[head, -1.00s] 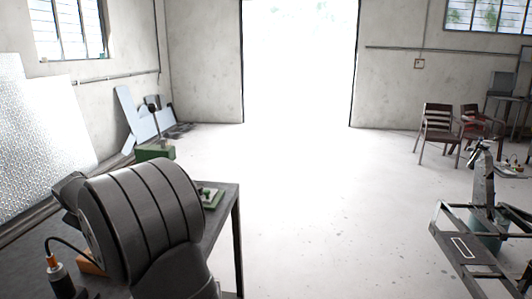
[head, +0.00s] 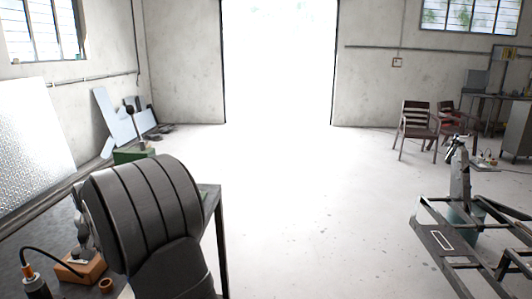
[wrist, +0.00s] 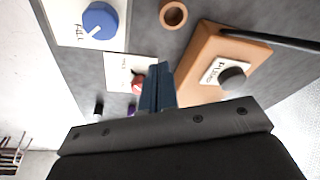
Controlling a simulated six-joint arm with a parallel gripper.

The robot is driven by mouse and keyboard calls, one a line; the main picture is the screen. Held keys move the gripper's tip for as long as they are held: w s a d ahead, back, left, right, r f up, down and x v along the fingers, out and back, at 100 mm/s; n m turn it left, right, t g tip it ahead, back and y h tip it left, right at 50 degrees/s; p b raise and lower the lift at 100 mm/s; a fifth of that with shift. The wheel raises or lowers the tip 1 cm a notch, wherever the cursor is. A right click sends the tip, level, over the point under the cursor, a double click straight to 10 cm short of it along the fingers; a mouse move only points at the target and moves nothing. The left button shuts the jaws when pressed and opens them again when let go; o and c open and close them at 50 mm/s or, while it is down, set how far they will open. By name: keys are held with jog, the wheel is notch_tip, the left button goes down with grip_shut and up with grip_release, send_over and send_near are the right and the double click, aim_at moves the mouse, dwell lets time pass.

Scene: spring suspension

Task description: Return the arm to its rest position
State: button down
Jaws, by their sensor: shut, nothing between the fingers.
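My gripper (wrist: 157,90) shows in the wrist view with its dark blue fingers pressed together and nothing between them. It points over the grey workbench (wrist: 72,62), apart from the block and ring beside it. In the head view my dark ribbed arm fills the lower left, and I cannot make out the fingers there. The orange-brown block (wrist: 212,60) with a black knob lies to the right of the fingers in the wrist view. The block also shows on the bench in the head view (head: 82,268).
A white panel with a blue knob (wrist: 100,20), marked FILL, lies upper left in the wrist view. An orange ring (wrist: 173,14) and a white card (wrist: 122,70) lie nearby. A metal frame (head: 440,240) stands at right. The middle floor is open.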

jog(key=shift+s+d+f+m+g+h, duration=0.15)
jog(key=shift+s+d+f+m+g, duration=0.15)
jog(key=shift+d+m, duration=0.3)
jog(key=shift+s+d+f+m+g+h, duration=0.15)
jog(key=shift+d+f+m+g, duration=0.2)
jog(key=shift+d+m, duration=0.2)
jog(key=shift+s+d, duration=0.15)
jog(key=w+a+r+n+y, duration=0.1)
jog(key=a+r+n, duration=0.2)
jog(key=n, duration=0.8)
jog(key=shift+a+t+y, duration=0.3)
jog(key=shift+a+t, duration=0.05)
jog(key=shift+a, duration=0.8)
jog(key=shift+w, duration=0.1)
dwell(1.1)
